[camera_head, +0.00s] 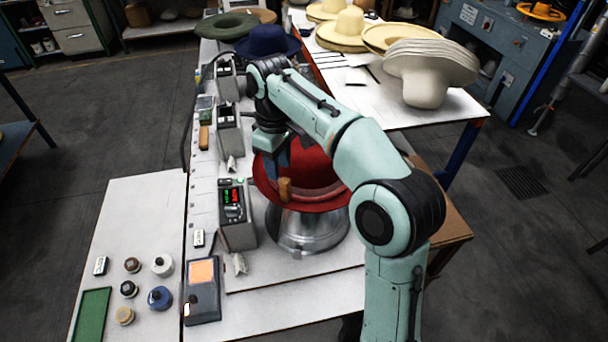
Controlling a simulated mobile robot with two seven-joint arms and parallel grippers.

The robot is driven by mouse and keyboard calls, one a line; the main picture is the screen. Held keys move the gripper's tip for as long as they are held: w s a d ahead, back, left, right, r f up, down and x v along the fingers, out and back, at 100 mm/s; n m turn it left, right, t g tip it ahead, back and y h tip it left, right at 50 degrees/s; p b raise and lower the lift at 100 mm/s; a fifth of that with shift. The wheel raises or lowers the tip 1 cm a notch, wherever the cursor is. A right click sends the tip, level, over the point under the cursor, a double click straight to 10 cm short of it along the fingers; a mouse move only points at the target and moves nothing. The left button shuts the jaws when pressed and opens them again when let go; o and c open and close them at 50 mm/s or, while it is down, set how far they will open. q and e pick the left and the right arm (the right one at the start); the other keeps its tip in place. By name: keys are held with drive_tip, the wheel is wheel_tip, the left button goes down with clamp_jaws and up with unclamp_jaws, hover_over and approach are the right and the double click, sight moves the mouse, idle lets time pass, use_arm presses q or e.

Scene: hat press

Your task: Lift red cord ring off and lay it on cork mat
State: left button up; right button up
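A red hat (267,187) with a wide brim sits on a round metal block (308,230) at the middle of the bench. A small wooden peg (284,189) shows at its front. I cannot make out the red cord ring apart from the red hat; my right arm covers part of it. I cannot identify a cork mat. My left gripper is out of view.
Control boxes (237,213) line the bench left of the hat. A pad with an orange square (202,272), a green tray (92,315) and several small jars stand at the front left. A blue hat (268,41) and pale hats (428,72) lie behind.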

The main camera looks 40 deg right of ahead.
sight(285, 180)
drive_tip(key=f, duration=0.2)
drive_tip(key=s+f+b, duration=0.1)
drive_tip(key=f, duration=0.2)
drive_tip(key=shift+s+d+f, duration=0.25)
drive_tip(key=shift+d+f, duration=0.15)
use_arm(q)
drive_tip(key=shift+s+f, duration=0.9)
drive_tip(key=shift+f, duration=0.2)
use_arm(e)
drive_tip(key=shift+w, duration=0.25)
drive_tip(key=shift+c, duration=1)
clamp_jaws()
